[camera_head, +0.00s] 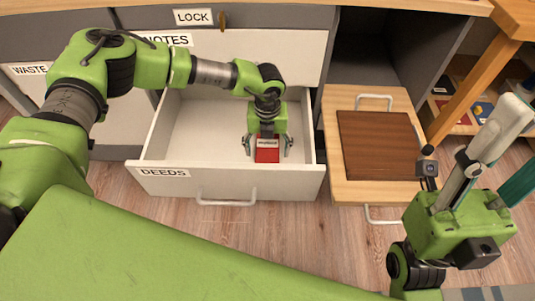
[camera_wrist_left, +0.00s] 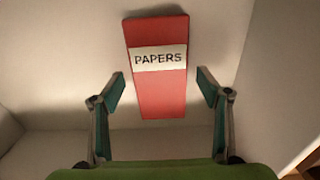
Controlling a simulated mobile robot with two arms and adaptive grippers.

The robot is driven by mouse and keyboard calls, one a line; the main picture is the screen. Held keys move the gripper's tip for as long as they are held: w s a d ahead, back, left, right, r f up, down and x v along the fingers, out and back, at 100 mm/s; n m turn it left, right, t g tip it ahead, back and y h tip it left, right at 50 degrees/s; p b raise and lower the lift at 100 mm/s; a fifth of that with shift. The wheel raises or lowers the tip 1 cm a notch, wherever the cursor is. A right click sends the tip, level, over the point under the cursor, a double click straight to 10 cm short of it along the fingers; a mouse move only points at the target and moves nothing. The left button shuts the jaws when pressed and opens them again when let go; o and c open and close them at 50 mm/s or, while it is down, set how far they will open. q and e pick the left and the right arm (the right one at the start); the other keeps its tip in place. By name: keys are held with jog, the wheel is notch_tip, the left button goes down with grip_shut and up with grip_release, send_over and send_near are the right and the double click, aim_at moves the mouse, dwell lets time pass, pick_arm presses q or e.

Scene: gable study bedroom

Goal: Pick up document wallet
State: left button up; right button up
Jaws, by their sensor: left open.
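The document wallet (camera_wrist_left: 160,95) is red with a white label reading PAPERS. It is inside the open white drawer labelled DEEDS (camera_head: 240,185), towards the drawer's right side. In the head view the wallet (camera_head: 267,154) shows just below my left gripper (camera_head: 268,147). My left gripper is open, with one finger on each side of the wallet; the left wrist view (camera_wrist_left: 160,90) shows a gap between each finger and the wallet. My right gripper (camera_head: 500,150) is at the right of the head view, away from the drawer; its fingers are only partly clear.
A pulled-out wooden shelf (camera_head: 335,185) with a dark brown board (camera_head: 378,145) is right of the drawer. Drawer fronts labelled NOTES (camera_head: 290,50) and LOCK (camera_head: 280,15) are above. A low shelf (camera_head: 465,130) with books stands at the right. The drawer's left part is empty.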

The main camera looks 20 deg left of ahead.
pick_arm(q)
jog(key=c, duration=1.3)
jog(key=shift+o, duration=0.2)
jog(key=shift+r, duration=0.1)
